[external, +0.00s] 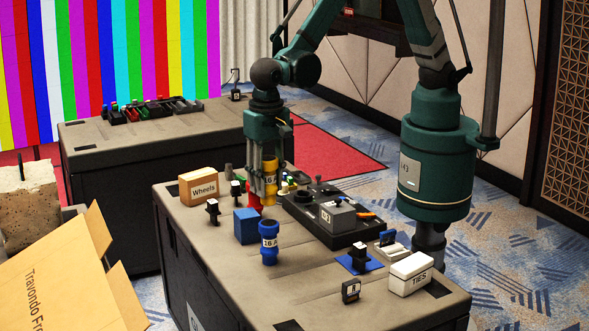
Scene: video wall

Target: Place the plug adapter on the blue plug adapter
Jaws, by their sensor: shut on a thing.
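The blue plug adapter (269,243) stands upright on the near black case, with a white band marked "16 A". A yellow plug adapter (270,187), also with a white "16 A" band, is upright behind it. My gripper (264,176) points straight down and is shut on the yellow adapter. The yellow adapter is behind the blue one and apart from it in the picture. A small red piece (254,198) shows at the lower left of the gripper; how it relates to the yellow adapter is unclear. The fingers hide part of the yellow adapter.
A blue cube (246,226) stands close to the blue adapter. A "Wheels" box (198,187) is to the left. A black device (325,217) with a grey block is to the right. A white "TIES" box (409,273) is at the right. The case's front left is fairly clear.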

